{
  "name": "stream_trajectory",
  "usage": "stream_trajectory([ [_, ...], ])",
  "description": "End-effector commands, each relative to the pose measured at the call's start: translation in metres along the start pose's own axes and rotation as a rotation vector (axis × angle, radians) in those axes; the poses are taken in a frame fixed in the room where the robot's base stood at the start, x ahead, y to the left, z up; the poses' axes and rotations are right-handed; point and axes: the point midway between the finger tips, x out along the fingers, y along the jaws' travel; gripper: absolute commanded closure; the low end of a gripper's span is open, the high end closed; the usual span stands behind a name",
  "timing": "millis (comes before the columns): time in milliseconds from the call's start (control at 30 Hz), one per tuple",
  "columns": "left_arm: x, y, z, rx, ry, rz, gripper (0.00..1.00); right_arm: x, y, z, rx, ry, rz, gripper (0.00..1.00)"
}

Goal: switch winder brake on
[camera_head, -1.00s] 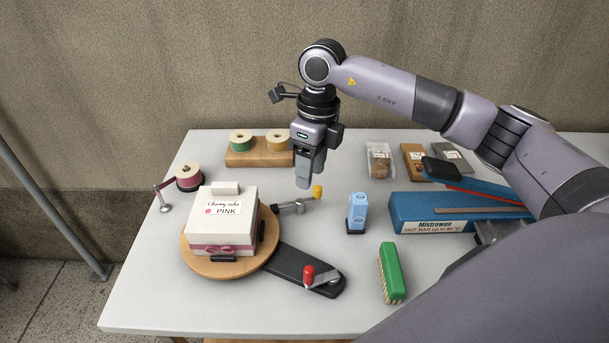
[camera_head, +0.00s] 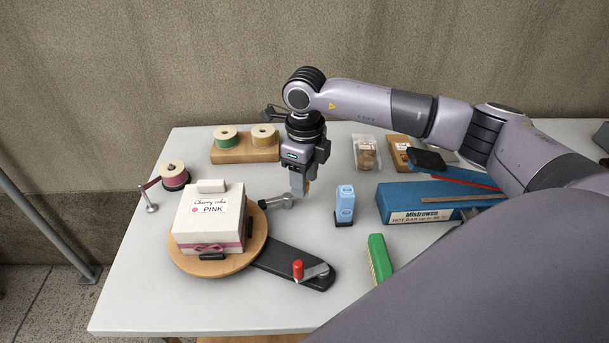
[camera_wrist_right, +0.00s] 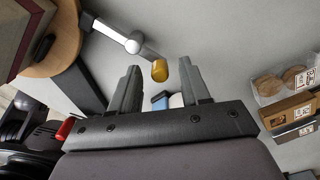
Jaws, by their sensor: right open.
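The winder has a round wooden turntable (camera_head: 252,256) and a black base arm (camera_head: 270,257) with a red-knobbed crank (camera_head: 298,270). A grey lever (camera_head: 275,203) with a dark end stands beside the turntable's rim and looks like the brake. Its yellow knob (camera_wrist_right: 160,70) shows in the right wrist view between the fingertips, but is mostly hidden in the head view. My right gripper (camera_head: 299,192) is open, pointing down at the knob end of the lever. I cannot tell whether a finger touches the knob. My left gripper is not in view.
A white cake box (camera_head: 210,225) with a pink ribbon sits on the turntable. A blue-white block (camera_head: 345,204), a green comb-like item (camera_head: 379,258) and a blue sealer (camera_head: 400,205) stand to the right. Ribbon spools (camera_head: 226,137) are at the back left.

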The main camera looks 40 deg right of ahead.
Motion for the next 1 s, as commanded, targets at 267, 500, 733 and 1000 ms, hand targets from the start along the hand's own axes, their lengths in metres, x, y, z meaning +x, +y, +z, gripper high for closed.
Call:
stream_trajectory([
  [267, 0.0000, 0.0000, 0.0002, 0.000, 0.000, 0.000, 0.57, -0.0003, 0.0003, 0.0001, 0.000, 0.000, 0.001, 1.00],
  [500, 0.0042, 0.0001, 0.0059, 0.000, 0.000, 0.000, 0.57, 0.0010, -0.0023, 0.0028, -0.087, 0.001, 0.000, 1.00],
  [733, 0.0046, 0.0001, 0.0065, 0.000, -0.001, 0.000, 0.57, -0.0008, -0.0032, 0.0039, -0.131, 0.001, 0.000, 1.00],
  [1000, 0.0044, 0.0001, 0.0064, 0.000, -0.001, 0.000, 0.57, -0.0011, -0.0033, 0.0040, -0.129, 0.000, 0.000, 0.54],
])
